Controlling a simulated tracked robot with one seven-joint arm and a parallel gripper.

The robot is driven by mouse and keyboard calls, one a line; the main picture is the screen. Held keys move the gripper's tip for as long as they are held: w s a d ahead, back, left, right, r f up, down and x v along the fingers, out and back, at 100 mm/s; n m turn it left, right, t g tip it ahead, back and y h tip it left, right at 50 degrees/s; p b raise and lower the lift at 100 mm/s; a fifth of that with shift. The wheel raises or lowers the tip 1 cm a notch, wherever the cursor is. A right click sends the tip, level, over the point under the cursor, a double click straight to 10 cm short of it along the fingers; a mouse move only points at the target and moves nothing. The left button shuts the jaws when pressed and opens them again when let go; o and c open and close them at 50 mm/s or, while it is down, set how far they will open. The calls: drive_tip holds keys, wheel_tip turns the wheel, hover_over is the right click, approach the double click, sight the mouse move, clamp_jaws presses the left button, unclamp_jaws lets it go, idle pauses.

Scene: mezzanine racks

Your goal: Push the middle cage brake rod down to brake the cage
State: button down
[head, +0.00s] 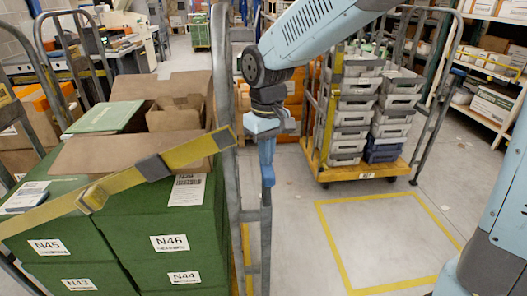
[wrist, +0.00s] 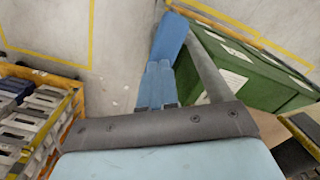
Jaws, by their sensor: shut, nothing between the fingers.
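My gripper (head: 267,162) is shut and empty, pointing down beside the upright at the right end of the cage of green boxes (head: 232,190). In the wrist view my blue fingers (wrist: 158,68) are together. A darker blue piece (wrist: 170,38), which looks like the grip of the brake rod, lies just beyond the fingertips. In the head view a blue end (head: 268,180) shows right under the fingers, above a grey upright bar (head: 265,235). I cannot tell whether the fingers touch it.
Green boxes (head: 165,220) fill the cage, with a yellow strap (head: 120,180) across them. An orange-based cart of grey totes (head: 345,120) stands behind to the right. A yellow-marked floor square (head: 385,235) is clear. Shelves (head: 490,75) line the right.

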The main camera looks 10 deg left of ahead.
drive_tip(key=shift+f, duration=1.25)
drive_tip(key=shift+r, duration=3.55)
drive_tip(key=shift+d+r, duration=0.1)
drive_tip(key=shift+d, duration=0.1)
drive_tip(key=s+d+r+m+t, duration=0.1)
drive_tip(key=d+r+m, duration=0.15)
drive_tip(key=d, duration=0.55)
drive_tip(key=s+d+r+m+t, duration=0.1)
drive_tip(key=d+r+m+t, duration=0.15)
drive_tip(key=d, duration=0.65)
drive_tip(key=s+d+m+t, duration=0.2)
drive_tip(key=s+d, duration=0.6)
drive_tip(key=d, duration=0.4)
drive_tip(key=shift+s+d+r+m, duration=0.25)
drive_tip(key=shift+s+r+m, duration=0.05)
drive_tip(key=shift+m, duration=0.5)
